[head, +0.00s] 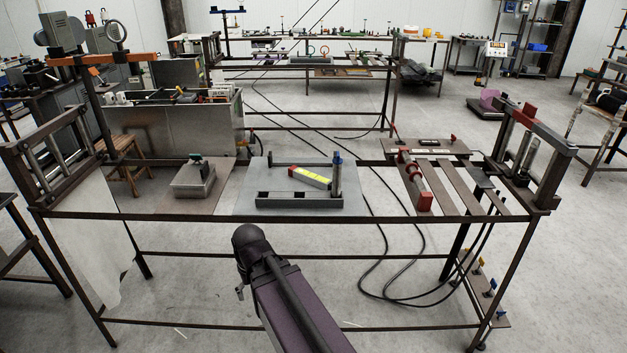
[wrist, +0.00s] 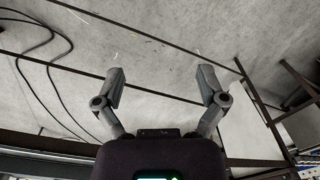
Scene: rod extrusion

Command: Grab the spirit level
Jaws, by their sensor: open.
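The spirit level appears to be the short yellow bar with a red end (head: 310,177) in the head view. It lies at a slant on the grey fixture (head: 300,201) in the middle of the metal frame table, just left of an upright grey cylinder with a blue top (head: 336,176). My arm reaches up from the bottom of the head view, in front of the table; the fingers cannot be made out there. In the wrist view my gripper (wrist: 160,82) is open and empty, with floor and thin frame bars behind it. The level is not in the wrist view.
A grey box-like device (head: 193,180) sits left of the fixture. A red-ended rod (head: 415,180) lies across the slats at right. Upright frames stand at both table ends. Black cables (head: 400,275) hang to the floor. Floor before the table is mostly clear.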

